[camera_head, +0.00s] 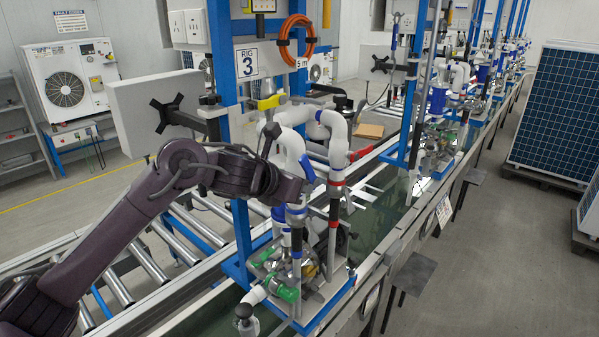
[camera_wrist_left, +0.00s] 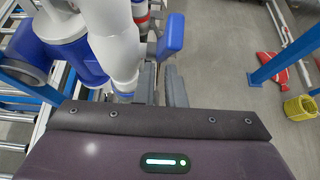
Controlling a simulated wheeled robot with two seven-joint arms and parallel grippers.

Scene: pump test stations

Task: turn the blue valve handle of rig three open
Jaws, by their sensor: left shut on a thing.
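The rig three sign (camera_head: 247,63) hangs on a blue post above white pipes. A blue valve handle (camera_head: 307,168) sits beside the near white pipe, slightly tilted from upright. In the left wrist view the blue handle (camera_wrist_left: 172,35) stands out to the right of the white pipe (camera_wrist_left: 115,45). My left gripper (camera_head: 308,185) is at the handle's lower end. In the left wrist view its two fingers (camera_wrist_left: 160,80) are on either side of the handle's near end, shut on it; the exact contact is partly hidden. My right gripper is not in view.
A red handle (camera_head: 361,153) is on the neighbouring pipe. Green fittings (camera_head: 288,293) and a black knob (camera_head: 243,312) are low on the rig. A roller conveyor (camera_head: 185,235) runs at left.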

